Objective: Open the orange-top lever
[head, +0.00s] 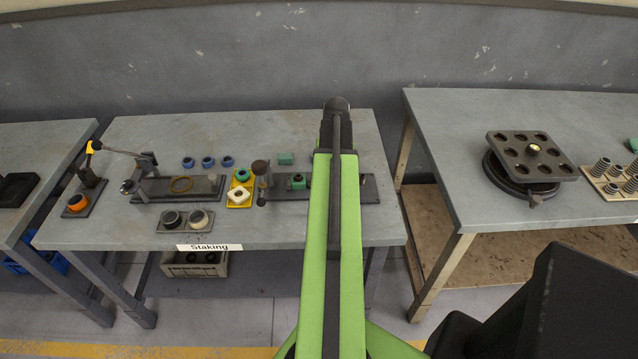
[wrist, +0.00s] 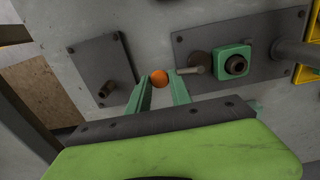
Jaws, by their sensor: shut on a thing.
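The orange ball top of the lever (wrist: 159,78) shows in the wrist view between the two green fingers of my gripper (wrist: 160,76). The fingers are shut on it, one on each side. Below the ball, the lever's stem and base are hidden from this camera. In the head view my green arm stretches over the right part of the middle table and hides the lever and my gripper.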

